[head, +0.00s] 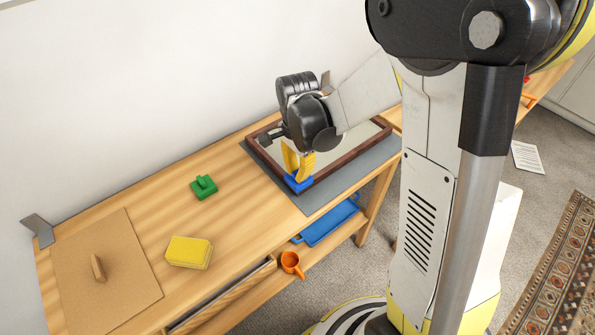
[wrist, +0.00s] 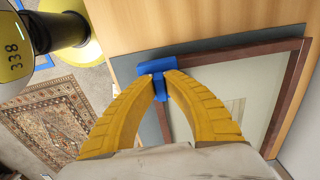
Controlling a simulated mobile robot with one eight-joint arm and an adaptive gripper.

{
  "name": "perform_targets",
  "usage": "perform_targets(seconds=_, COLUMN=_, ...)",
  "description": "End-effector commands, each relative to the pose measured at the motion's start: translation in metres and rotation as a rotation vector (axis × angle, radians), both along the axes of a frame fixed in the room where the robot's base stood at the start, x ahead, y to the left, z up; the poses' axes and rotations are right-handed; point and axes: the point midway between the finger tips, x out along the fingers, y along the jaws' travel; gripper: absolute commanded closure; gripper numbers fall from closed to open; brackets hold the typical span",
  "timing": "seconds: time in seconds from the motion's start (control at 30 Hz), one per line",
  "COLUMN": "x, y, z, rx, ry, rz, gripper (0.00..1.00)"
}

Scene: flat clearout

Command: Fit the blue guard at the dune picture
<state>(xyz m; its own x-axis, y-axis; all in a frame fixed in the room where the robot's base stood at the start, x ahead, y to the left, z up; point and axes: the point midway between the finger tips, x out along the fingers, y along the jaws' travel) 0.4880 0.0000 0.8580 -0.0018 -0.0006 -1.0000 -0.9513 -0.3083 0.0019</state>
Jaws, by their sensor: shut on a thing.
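The blue guard (head: 298,184) is at the near-left corner of a brown-framed panel (head: 347,159) lying flat on a grey mat (head: 322,193). My gripper (head: 299,172), with yellow fingers, points down and is shut on the guard's upper part. In the wrist view the guard (wrist: 157,66) sits between the fingertips (wrist: 159,82), over or against the frame's corner (wrist: 187,68). I cannot tell whether it is fully seated. The panel's face looks pale and glassy. My arm covers part of it, and no dune image can be made out.
A green guard-like piece (head: 204,187), a yellow block (head: 188,252) and a brown board with a handle (head: 108,275) are on the table, left of the mat. A grey bracket (head: 39,230) is at the far-left edge. A blue tray (head: 328,222) and orange mug (head: 291,263) sit below.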

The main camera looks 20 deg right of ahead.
Motion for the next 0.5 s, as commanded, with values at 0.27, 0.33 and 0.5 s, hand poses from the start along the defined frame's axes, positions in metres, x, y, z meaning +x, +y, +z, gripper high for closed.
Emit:
perform_targets(seconds=0.27, x=0.000, y=0.000, z=-0.008, rx=0.000, ry=0.000, rz=0.000, gripper=1.00)
perform_targets(seconds=0.33, x=0.000, y=0.000, z=-0.010, rx=0.000, ry=0.000, rz=0.000, gripper=1.00)
perform_targets(seconds=0.5, x=0.000, y=0.000, z=-0.014, rx=0.000, ry=0.000, rz=0.000, gripper=1.00)
